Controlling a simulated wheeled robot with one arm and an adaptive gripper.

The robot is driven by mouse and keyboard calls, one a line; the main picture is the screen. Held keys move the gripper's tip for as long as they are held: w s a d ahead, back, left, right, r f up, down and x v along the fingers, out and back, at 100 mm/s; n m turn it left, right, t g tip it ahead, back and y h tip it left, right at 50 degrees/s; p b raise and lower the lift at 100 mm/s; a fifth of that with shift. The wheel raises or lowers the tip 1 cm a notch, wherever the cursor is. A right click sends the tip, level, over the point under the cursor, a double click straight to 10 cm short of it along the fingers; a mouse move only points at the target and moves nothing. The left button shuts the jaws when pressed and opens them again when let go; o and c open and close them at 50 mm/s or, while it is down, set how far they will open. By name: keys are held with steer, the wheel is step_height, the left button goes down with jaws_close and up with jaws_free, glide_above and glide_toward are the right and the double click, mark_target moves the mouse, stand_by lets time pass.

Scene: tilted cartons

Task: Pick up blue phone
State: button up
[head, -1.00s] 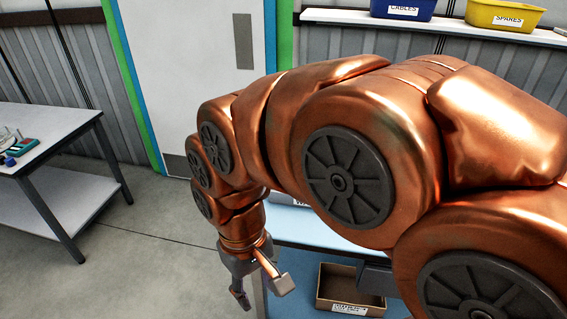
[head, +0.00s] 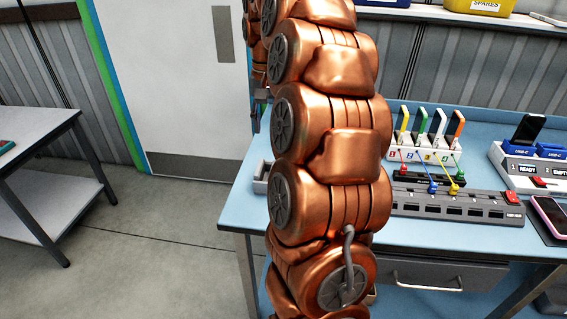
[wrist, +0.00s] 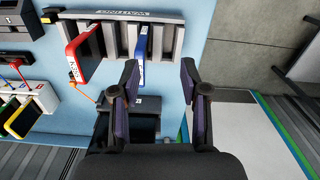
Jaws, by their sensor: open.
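The blue phone (wrist: 140,55) stands in a slot of a grey rack (wrist: 115,33) marked WAITING, in the wrist view. A red phone (wrist: 80,48) stands in the same rack to its left. My gripper (wrist: 160,74) is open and empty, its two dark fingers spread below the rack in the picture.
A white door (head: 185,80) is behind. Another table (head: 40,135) stands left.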

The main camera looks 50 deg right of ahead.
steer(key=shift+m, duration=0.6)
steer(key=d, duration=0.4)
steer(key=shift+d, duration=0.1)
steer(key=shift+s+f+p, duration=0.1)
steer(key=shift+f+p, duration=0.2)
steer(key=shift+f, duration=0.9)
steer(key=shift+d+f+p, duration=0.15)
steer(key=shift+f+p, duration=0.2)
steer(key=shift+f, duration=0.15)
steer(key=shift+d+f+p, duration=0.15)
steer(key=shift+f+p, duration=0.15)
steer(key=shift+f, duration=0.2)
steer(key=shift+d+f+p, duration=0.1)
steer(key=shift+f+p, duration=0.3)
steer(key=shift+f, duration=1.2)
steer(key=shift+c, duration=0.3)
jaws_close()
